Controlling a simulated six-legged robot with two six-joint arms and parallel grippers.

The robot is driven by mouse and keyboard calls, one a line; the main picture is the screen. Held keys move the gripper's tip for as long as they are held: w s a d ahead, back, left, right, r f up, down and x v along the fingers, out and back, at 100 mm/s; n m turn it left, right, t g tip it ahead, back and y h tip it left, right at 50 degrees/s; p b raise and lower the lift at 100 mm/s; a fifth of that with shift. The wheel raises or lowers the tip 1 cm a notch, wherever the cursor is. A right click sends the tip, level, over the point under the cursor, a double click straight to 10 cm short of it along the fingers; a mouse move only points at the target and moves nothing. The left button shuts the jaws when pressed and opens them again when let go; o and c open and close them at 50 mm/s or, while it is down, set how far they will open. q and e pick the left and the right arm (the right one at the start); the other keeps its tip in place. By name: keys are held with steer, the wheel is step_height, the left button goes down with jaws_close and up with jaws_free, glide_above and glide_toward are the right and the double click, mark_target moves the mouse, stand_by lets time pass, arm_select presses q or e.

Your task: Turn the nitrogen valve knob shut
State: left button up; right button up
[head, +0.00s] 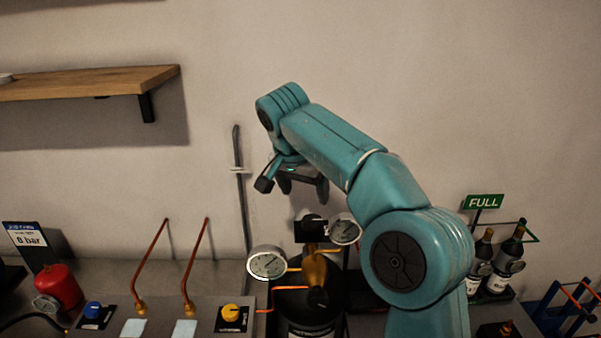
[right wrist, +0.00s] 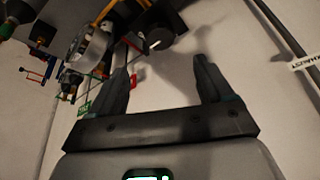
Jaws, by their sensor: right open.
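A dark gas bottle (head: 318,305) stands at the lower middle of the head view. It carries a brass regulator (head: 314,268) with two round gauges, the left gauge (head: 267,262) and the right gauge (head: 345,229). A dark round knob (right wrist: 160,39) shows beyond the fingertips in the right wrist view. I cannot read any label naming nitrogen. My right gripper (head: 294,188) is open and empty, above the regulator and apart from it. Its spread fingers also show in the right wrist view (right wrist: 163,60). My left gripper is not in view.
A panel has a blue knob (head: 93,310), a yellow knob (head: 231,313) and two copper pipes. A red canister (head: 58,286) stands at left. Dark bottles (head: 504,260) stand near a green FULL sign (head: 483,202) at right. A wooden shelf (head: 90,82) hangs upper left.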

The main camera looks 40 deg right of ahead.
steer(key=p+v, duration=0.1)
steer(key=v, duration=0.4)
stand_by(0.6)
